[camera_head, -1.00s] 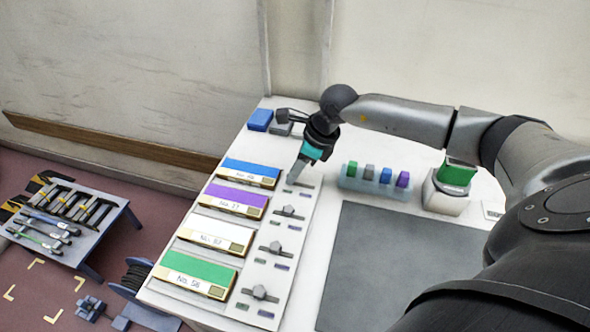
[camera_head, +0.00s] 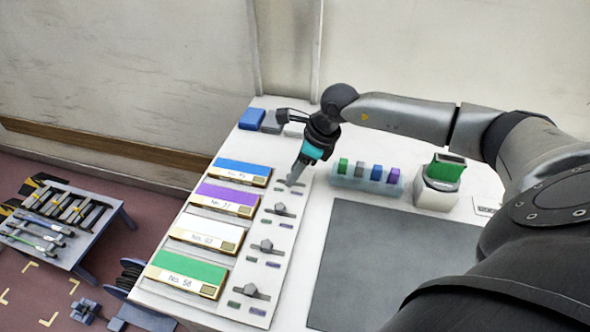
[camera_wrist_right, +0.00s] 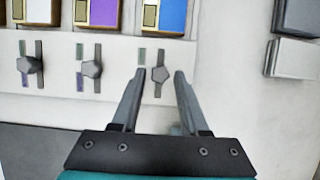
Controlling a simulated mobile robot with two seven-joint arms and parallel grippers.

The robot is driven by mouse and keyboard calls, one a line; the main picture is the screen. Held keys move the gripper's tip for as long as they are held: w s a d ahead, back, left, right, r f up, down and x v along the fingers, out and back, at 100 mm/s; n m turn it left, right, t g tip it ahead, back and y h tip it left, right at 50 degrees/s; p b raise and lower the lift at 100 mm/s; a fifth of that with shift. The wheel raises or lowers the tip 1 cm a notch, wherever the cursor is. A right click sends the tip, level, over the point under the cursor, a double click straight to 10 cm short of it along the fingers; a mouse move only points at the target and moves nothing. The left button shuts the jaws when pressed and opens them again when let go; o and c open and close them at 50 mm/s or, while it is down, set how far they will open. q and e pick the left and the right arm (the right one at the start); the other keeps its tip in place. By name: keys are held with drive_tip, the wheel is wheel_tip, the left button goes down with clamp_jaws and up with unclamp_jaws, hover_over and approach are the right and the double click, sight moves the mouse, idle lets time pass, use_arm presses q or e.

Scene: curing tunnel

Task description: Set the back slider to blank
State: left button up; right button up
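The slider panel (camera_head: 238,305) has a column of sliders beside four colour plates. The back slider (camera_wrist_right: 160,74) belongs to the blue plate (camera_head: 243,172). In the wrist view its grey knob sits around the middle of its slot, with a green mark (camera_wrist_right: 142,55) beside the slot's upper end. My right gripper (camera_head: 293,183) points down at this slider. In the wrist view the right gripper (camera_wrist_right: 159,76) is open, with one finger on each side of the knob and a gap showing on both sides. In the head view the fingers mostly hide the knob. My left gripper is not in view.
Three other sliders with knobs (camera_head: 281,210) run toward the front. A rack of coloured blocks (camera_head: 366,181) and a grey holder with a green piece (camera_head: 437,192) stand right of the panel. Blue and grey blocks (camera_head: 251,119) lie behind it. A dark mat (camera_head: 390,262) lies at front right.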

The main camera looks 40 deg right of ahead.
drive_tip(key=shift+o, duration=0.9)
drive_tip(key=p+v, duration=0.1)
drive_tip(key=v, duration=1.4)
drive_tip(key=shift+r, duration=0.1)
